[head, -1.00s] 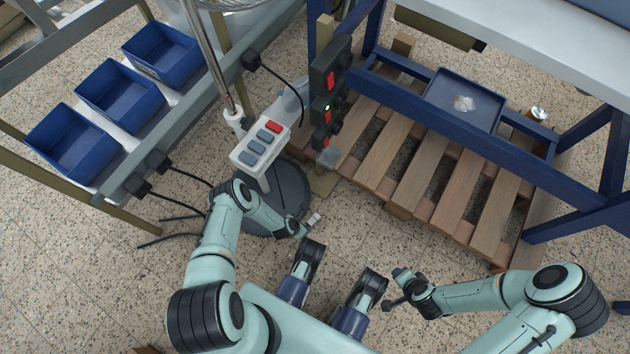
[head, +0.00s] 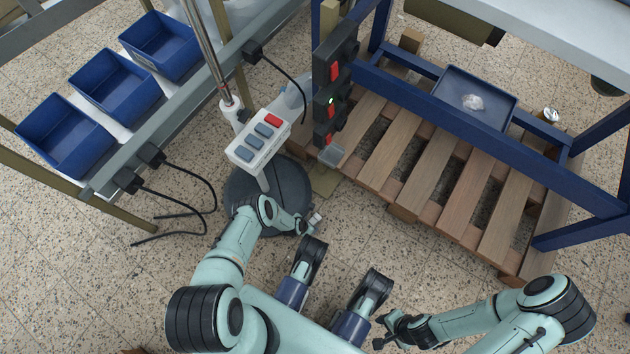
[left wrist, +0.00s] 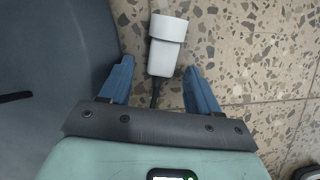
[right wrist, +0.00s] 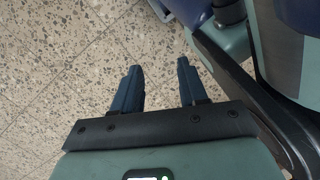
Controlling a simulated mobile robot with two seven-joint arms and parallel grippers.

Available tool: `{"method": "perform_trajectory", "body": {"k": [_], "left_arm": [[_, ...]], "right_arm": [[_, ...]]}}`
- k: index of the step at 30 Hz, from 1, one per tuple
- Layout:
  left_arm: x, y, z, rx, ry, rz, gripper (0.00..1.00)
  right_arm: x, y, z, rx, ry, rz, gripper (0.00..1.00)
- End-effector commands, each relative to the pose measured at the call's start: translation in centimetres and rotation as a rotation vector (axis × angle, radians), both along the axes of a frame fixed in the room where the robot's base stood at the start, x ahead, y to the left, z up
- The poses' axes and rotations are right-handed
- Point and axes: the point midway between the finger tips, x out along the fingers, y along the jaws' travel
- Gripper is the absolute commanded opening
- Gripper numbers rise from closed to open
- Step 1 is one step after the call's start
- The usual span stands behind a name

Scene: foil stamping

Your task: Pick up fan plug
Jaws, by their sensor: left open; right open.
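The fan plug (left wrist: 167,45) is a white, stepped cylinder with a dark cord, shown in the left wrist view. It lies ahead of and partly between the fingertips of my left gripper (left wrist: 158,68), and its cord runs back between the fingers. That gripper is open, and floor shows beside the plug on the right. In the head view the plug (head: 315,219) is small and pale beside the left gripper, right of the fan's dark round base (head: 290,185). I cannot tell its height above the floor. My right gripper (right wrist: 158,66) is open and empty over bare floor.
The fan's pole carries a white button box (head: 258,140). Red-switched sockets (head: 335,80) are on a blue post behind. A wooden pallet (head: 425,170) lies to the right under a blue frame. Blue bins (head: 112,85) stand on a rack at left. Floor in front is mostly clear.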

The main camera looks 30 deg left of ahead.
Motion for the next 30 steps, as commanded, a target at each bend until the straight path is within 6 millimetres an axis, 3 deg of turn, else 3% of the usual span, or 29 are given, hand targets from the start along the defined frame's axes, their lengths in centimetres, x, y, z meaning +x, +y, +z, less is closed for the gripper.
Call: {"method": "perform_trajectory", "body": {"k": [8, 12, 14, 24, 30], "left_arm": [[0.1, 0.0, -0.1, 0.000, 0.000, -0.001, 0.62], [0.1, 0.0, -0.1, 0.000, 0.000, -0.001, 0.16], [0.1, 0.0, -0.1, 0.000, 0.000, -0.001, 0.01], [0.1, 0.0, 0.0, 0.000, 0.000, 0.000, 0.00], [0.0, 0.0, 0.9, 0.001, 0.001, 0.000, 0.00]], "right_arm": [[-0.3, -0.1, 0.0, 0.000, 0.009, -0.001, 0.43], [-0.2, 0.0, 0.0, 0.001, 0.008, -0.001, 0.43], [-0.2, 0.0, 0.0, 0.001, 0.008, -0.001, 0.43], [-0.1, 0.0, 0.0, 0.000, 0.001, 0.000, 0.43], [1.4, 0.1, 0.8, -0.003, -0.047, 0.006, 0.43]]}}
